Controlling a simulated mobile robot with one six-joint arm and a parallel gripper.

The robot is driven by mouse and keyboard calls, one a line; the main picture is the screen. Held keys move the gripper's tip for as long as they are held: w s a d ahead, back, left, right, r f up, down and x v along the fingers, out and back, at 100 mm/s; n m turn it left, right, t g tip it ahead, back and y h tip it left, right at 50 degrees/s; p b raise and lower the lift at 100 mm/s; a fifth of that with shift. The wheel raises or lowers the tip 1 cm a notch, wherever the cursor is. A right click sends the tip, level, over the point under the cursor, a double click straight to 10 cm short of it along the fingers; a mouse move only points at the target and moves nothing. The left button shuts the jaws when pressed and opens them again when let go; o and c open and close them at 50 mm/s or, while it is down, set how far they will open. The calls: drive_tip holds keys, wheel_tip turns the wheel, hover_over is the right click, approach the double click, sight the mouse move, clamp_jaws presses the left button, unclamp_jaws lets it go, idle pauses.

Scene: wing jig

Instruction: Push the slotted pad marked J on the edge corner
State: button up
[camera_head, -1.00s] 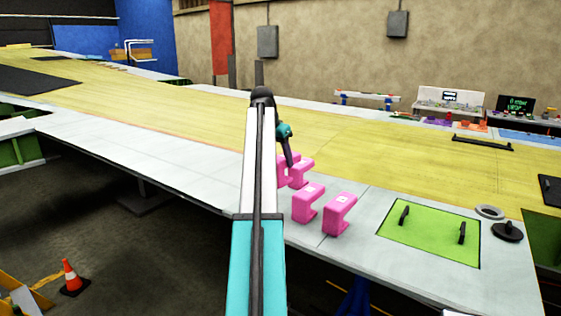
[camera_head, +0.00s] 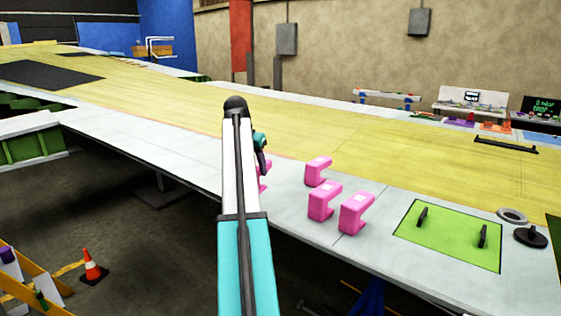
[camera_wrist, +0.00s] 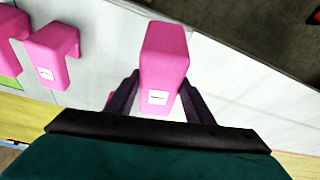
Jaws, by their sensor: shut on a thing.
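My gripper (camera_wrist: 160,103) is shut on a pink slotted pad (camera_wrist: 164,55), whose label is too small to read. In the head view only a sliver of that pad (camera_head: 263,186) shows beside my arm, and my fingers are hidden. The pad is over the white edge strip (camera_wrist: 222,68); I cannot tell whether it touches the edge. Three other pink slotted pads stand on the strip to the right: a rear one (camera_head: 317,171), a middle one (camera_head: 323,202) and a front one (camera_head: 356,213). Their labels are unreadable. Which pad is J, I cannot tell.
A green panel with two black handles (camera_head: 452,236) lies right of the pads. A grey ring (camera_head: 512,215) and a black disc (camera_head: 530,237) lie beyond it. The strip left of my arm (camera_head: 140,150) is clear. An orange cone (camera_head: 93,266) stands on the floor.

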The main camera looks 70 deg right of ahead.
drive_tip(key=w+a+f+n+t, duration=0.1)
drive_tip(key=w+a+f+n, duration=0.2)
drive_tip(key=w+a, duration=0.65)
drive_tip(key=w+a+f+n+t+y, duration=0.1)
drive_tip(key=w+a+f+n, duration=0.15)
drive_tip(key=w+a, duration=0.65)
drive_tip(key=w+a+f+n+t, duration=0.1)
drive_tip(key=w+a+f+n, duration=0.2)
drive_tip(key=a, duration=1)
drive_tip(key=w+a+f+n+y, duration=0.1)
drive_tip(key=a+f+n, duration=0.1)
drive_tip(key=a, duration=1.1)
drive_tip(key=w+a+f+n+t+y+b, duration=0.1)
drive_tip(key=a+n, duration=0.3)
drive_tip(key=a, duration=0.9)
drive_tip(key=w+a+f+n+y, duration=0.1)
drive_tip(key=w+a+f+n, duration=0.1)
drive_tip(key=a, duration=1.1)
drive_tip(key=shift+f+n+t+b, duration=0.4)
drive_tip(key=shift+f+n, duration=0.45)
drive_tip(key=shift+f, duration=0.05)
